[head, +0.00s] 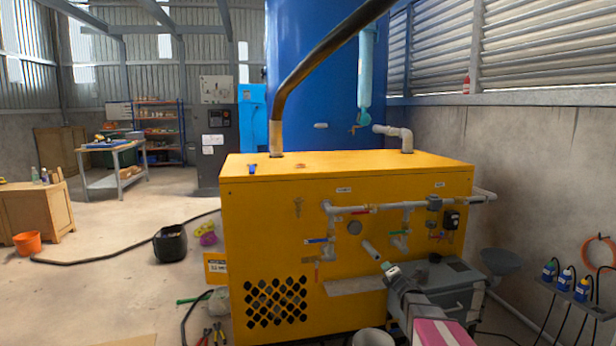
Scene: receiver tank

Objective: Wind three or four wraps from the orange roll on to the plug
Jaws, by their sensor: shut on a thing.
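My arm reaches in from the lower right, and my gripper (391,268) is in front of the yellow cabinet (250,220). It is shut on a small pale piece, mostly hidden by the jaws; I cannot tell whether this is the plug. A short grey pipe stub (370,248) shows just beyond the fingertips, at their upper left; I cannot tell whether they touch. A small orange item (300,166) lies on the cabinet top; it is too small to tell whether it is the orange roll. No other plug can be made out.
Grey pipes with red- and blue-handled valves (320,240) cross the cabinet front. A grey toolbox (450,280) stands behind my arm. A pale bucket (372,338) is at the bottom edge. A blue-handled item (252,168) lies on the cabinet top. Open floor (110,270) lies left.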

